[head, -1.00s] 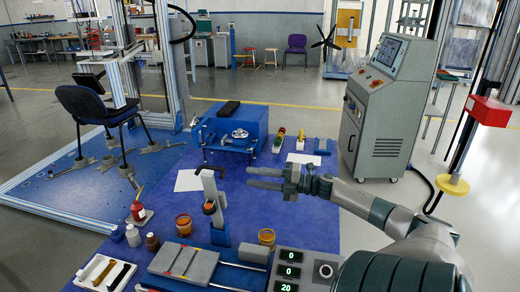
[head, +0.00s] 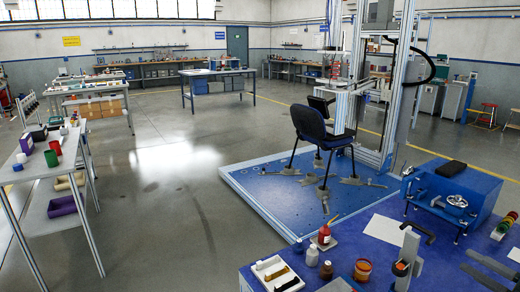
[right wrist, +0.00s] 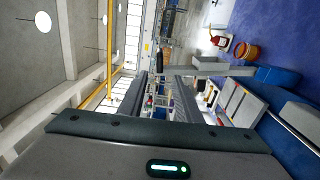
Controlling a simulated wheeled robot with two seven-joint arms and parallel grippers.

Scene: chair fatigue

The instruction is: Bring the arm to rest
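My right gripper (head: 474,262) shows at the right edge of the head view, its two grey fingers pointing left over the blue bench, with a gap between them. It is to the right of the grey upright post (head: 408,255) of the bench fixture and appears empty. The rest of my right arm is outside the head view. In the right wrist view, the two dark fingers of the right gripper (right wrist: 160,92) stand apart, and the post (right wrist: 210,67) lies beyond them. My left gripper is in neither view.
The blue bench (head: 390,270) carries a blue machine (head: 455,198), a red bottle (head: 324,235), an amber jar (head: 362,270) and a white tray (head: 277,272). A chair (head: 312,125) stands on a blue platform (head: 265,185). Open floor (head: 165,200) lies to the left.

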